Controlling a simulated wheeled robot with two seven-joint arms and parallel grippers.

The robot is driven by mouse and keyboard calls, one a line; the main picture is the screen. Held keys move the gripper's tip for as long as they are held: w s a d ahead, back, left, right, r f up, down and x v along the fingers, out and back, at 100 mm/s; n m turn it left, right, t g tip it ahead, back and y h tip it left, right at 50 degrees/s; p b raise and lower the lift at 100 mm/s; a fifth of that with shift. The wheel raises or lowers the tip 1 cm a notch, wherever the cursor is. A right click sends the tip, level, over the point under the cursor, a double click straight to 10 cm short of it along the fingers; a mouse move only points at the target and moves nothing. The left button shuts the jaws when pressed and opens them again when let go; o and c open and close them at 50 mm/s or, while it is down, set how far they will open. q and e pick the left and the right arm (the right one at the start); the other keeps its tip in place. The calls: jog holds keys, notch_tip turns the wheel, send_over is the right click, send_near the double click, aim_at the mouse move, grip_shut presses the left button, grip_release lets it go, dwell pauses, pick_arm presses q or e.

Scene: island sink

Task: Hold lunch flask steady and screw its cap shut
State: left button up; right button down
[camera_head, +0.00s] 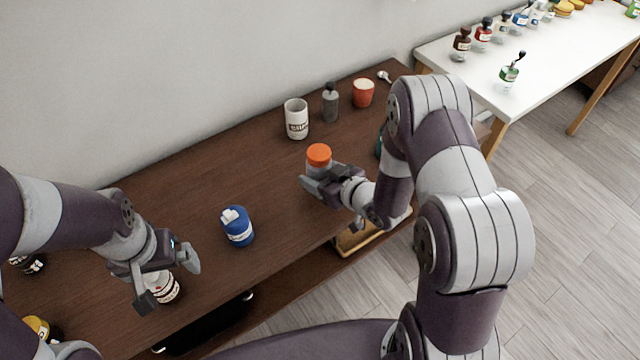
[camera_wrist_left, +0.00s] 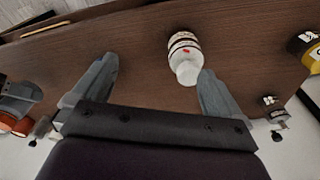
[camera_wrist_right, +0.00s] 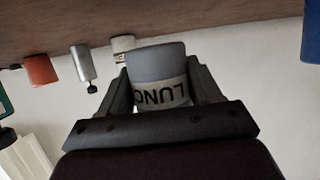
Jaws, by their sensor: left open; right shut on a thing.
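The lunch flask (camera_head: 319,170) has a grey body and an orange cap (camera_head: 319,154) on top. Its label reads "LUNC" in the right wrist view (camera_wrist_right: 160,92), where the cap is hidden behind the gripper. My right gripper (camera_head: 325,188) is shut around the flask body and holds it upright. The flask appears raised a little above the table. Whether the cap is tight cannot be told.
On the brown table (camera_head: 200,190) a blue container (camera_head: 238,227) stands between my grippers. A white mug (camera_head: 296,119), a grey bottle (camera_head: 330,103) and an orange-red cup (camera_head: 363,93) stand at the back. A white table (camera_head: 540,60) with several bottles is at the right.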

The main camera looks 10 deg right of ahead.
jog(key=shift+f, duration=0.1)
jog(key=shift+f, duration=1.9)
jog(key=shift+f+b, duration=0.2)
jog(key=shift+b, duration=0.1)
jog(key=shift+c, duration=1)
grip_release()
jog(key=shift+r, duration=0.15)
